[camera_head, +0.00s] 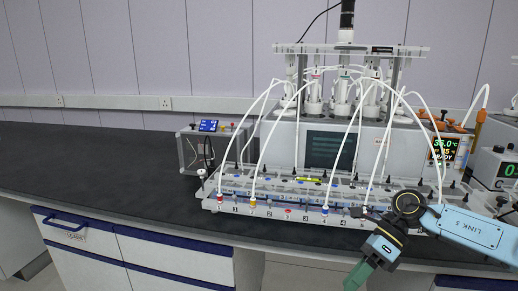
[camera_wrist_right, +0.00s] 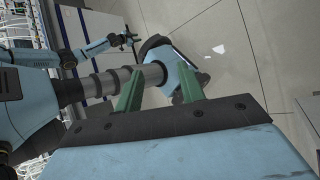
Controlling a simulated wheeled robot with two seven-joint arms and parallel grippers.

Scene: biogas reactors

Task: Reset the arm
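My right arm enters the head view from the right, its blue link in front of the bench. Its green-fingered gripper (camera_head: 358,276) hangs at the bottom edge, in front of the bench's front edge and clear of the bench top. In the right wrist view the two green fingers of my right gripper (camera_wrist_right: 160,88) stand well apart with nothing held between them. My left arm is outside the head view. The right wrist view shows it at upper left, with its small dark left gripper (camera_wrist_right: 130,39) over the floor side; its opening is too small to judge.
The black bench (camera_head: 90,165) carries a biogas reactor rig (camera_head: 330,145) with white tubes over a numbered base tray (camera_head: 270,207), close behind my right arm. A small clear-sided device (camera_head: 195,150) stands left of it. Displays stand at right. The bench's left is clear.

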